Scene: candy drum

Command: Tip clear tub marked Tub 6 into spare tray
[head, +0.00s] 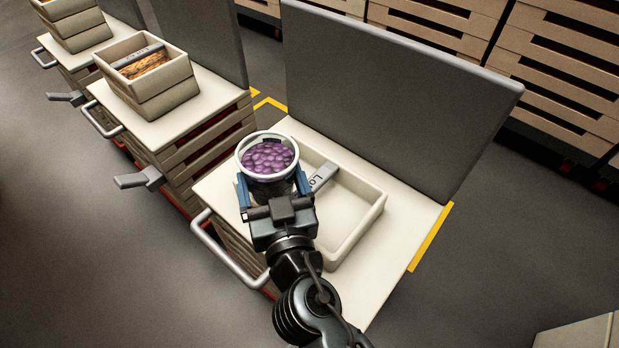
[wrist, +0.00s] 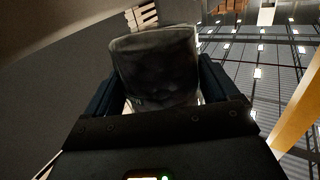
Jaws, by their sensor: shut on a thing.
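A clear tub (head: 267,157) with a white rim holds purple candies and stands upright in my gripper. My gripper (head: 272,190) is shut on the tub, with its blue fingers on either side of the wall. The tub also shows in the wrist view (wrist: 155,68), dark and dim between the fingers (wrist: 160,85). No tub marking can be read. A cream tray (head: 364,217) sits on the near cart, with a grey label bar (head: 322,178) partly readable as "Lo". The tub is over the tray's left end and hides part of it. The tray's visible floor is bare.
A dark upright panel (head: 390,95) stands behind the tray. The cart's metal handle (head: 228,245) is at the left. Other carts with cream bins (head: 150,92) stand at the upper left. Slatted crates (head: 560,60) line the back. Grey floor is open at the left.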

